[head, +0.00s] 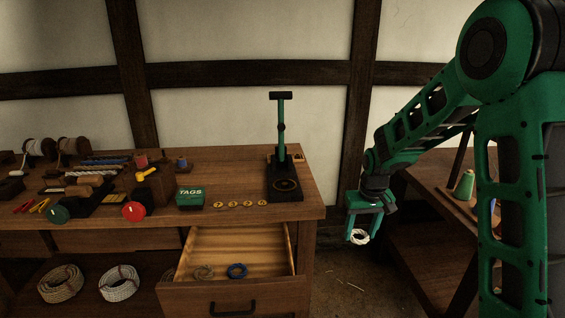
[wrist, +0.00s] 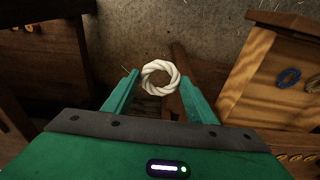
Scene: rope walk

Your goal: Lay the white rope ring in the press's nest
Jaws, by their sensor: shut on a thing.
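The white rope ring (head: 357,237) is held at the tips of my gripper (head: 362,232), out in the open to the right of the bench and below its top. The ring also shows in the wrist view (wrist: 146,76), between the two green fingers, with bare floor beneath. The press (head: 282,140) stands upright at the right end of the bench top, with a dark base and a tall green column with a crossbar. Its round nest (head: 285,184) is on the front of the base and looks empty. My gripper is to the right of the press and lower.
An open drawer (head: 240,294) sticks out below the press, holding a blue ring (head: 237,271) and a greyish ring (head: 204,272). A green TAGS box (head: 190,198) and several yellow discs (head: 233,204) lie left of the press. Another bench (head: 430,195) stands at right.

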